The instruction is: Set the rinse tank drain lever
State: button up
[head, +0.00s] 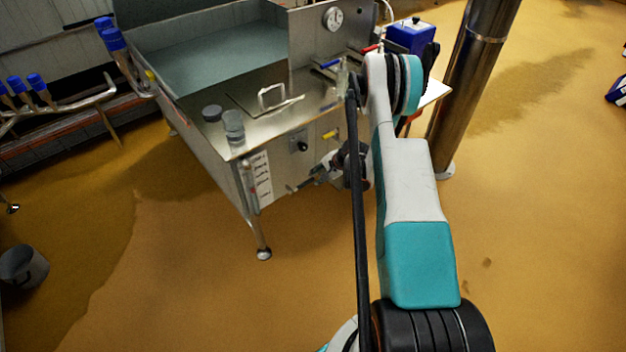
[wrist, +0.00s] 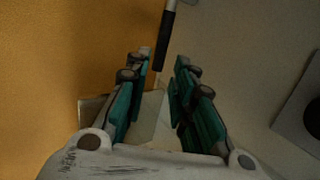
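The steel rinse tank (head: 205,135) stands left of my arm in the head view. In the wrist view, a lever with a black grip (wrist: 166,40) and a pale metal shaft comes in from the top. The lower end of its grip lies between or just beyond my fingertips. My gripper (wrist: 161,62) is open, with a clear gap between its teal fingers. In the head view my gripper (head: 312,178) is low at the tank's front face, partly hidden by my arm. Whether a finger touches the lever cannot be told.
A black knob (head: 302,147) and a yellow handle (head: 330,134) are on the tank's front panel. Blue (head: 329,65) and red (head: 371,48) handles sit above. A steel column (head: 474,75) rises at right. The floor in front is clear.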

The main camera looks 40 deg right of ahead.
jog(key=shift+v, duration=1.55)
